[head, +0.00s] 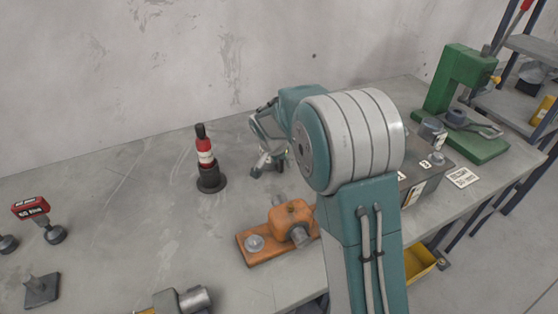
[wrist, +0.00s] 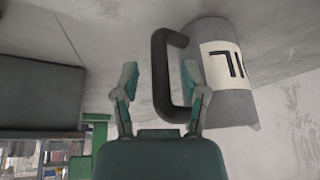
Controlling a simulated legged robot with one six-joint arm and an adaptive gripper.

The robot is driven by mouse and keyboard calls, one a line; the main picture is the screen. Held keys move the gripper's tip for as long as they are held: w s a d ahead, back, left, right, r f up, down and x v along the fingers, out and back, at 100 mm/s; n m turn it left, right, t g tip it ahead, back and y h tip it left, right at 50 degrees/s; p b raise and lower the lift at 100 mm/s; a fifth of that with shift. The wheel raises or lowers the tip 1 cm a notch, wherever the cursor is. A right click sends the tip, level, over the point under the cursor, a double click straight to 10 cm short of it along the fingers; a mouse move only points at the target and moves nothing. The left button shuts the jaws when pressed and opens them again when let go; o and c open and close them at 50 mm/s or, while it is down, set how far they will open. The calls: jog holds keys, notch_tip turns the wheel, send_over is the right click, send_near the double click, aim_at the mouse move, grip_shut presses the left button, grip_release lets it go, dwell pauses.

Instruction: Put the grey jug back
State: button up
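The grey jug (wrist: 232,100) fills the right of the wrist view. It has a white label with dark marks and a dark looped handle (wrist: 158,75). My gripper (wrist: 160,78) is open, with its two fingers apart and the handle's bar between them in the picture. A gap shows on the left of the bar, and the right finger appears between the bar and the jug's body. I cannot tell whether either finger touches. In the head view my gripper (head: 267,160) is low over the bench, partly hidden by my arm, and I cannot clearly make out the jug.
On the bench (head: 110,180) stand a red and black tool in a dark holder (head: 210,180), an orange fixture (head: 290,220), a green press (head: 460,85) and a grey box (head: 430,180). Bare bench lies left of the holder.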

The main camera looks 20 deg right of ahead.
jog(key=v, duration=1.2)
jog(key=s+d+r+n+t+y, duration=0.15)
jog(key=s+r+n, duration=0.35)
jog(key=s, duration=1)
jog(key=s+f+n+y, duration=0.1)
jog(key=s+n, duration=0.3)
jog(key=s, duration=1.1)
jog(key=shift+t, duration=0.35)
jog(key=shift+y, duration=0.25)
